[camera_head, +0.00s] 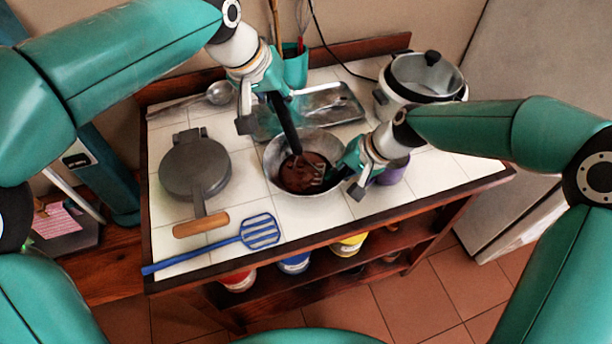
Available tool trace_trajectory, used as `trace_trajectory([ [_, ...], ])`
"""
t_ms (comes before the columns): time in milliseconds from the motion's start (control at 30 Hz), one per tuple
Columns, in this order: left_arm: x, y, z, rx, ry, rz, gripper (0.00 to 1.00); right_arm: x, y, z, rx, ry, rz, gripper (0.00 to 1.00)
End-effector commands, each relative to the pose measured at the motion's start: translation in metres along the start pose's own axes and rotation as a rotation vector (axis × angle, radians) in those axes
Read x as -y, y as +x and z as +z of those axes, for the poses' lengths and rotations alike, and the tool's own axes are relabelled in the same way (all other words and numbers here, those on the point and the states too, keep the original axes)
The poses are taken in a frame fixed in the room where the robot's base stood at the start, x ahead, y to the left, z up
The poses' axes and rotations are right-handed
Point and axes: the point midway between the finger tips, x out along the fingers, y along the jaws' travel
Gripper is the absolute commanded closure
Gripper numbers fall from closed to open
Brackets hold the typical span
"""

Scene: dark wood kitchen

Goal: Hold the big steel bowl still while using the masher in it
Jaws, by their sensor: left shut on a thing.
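The big steel bowl (279,171) stands on the white tiled counter, with a dark brown mass (297,180) inside. My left gripper (264,108) is above the bowl's far left side, shut on the masher (287,126). The masher's black handle slopes down into the bowl, and its wire head (314,172) appears to be at the brown mass. My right gripper (347,180) is at the bowl's right rim and hides part of it. Whether its fingers are closed on the rim or touch it cannot be told.
A round grey pan (193,165) with a wooden handle lies left of the bowl, with a blue slotted turner (260,231) in front. A steel tray (330,102) lies behind, a cooker (425,76) stands back right, and a purple item (393,172) is partly hidden by my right gripper.

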Motion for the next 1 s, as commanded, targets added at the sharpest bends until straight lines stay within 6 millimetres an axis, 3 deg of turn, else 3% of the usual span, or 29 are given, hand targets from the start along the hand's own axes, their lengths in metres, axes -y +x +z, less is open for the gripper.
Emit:
trace_trajectory([
  [367, 0.001, 0.003, 0.001, -0.001, 0.001, -0.001, 1.00, 0.000, 0.000, 0.000, 0.000, 0.000, 0.000, 1.00],
  [1000, -0.007, -0.026, -0.011, 0.000, 0.001, 0.000, 1.00, 0.000, 0.000, 0.000, -0.001, 0.000, 0.000, 1.00],
])
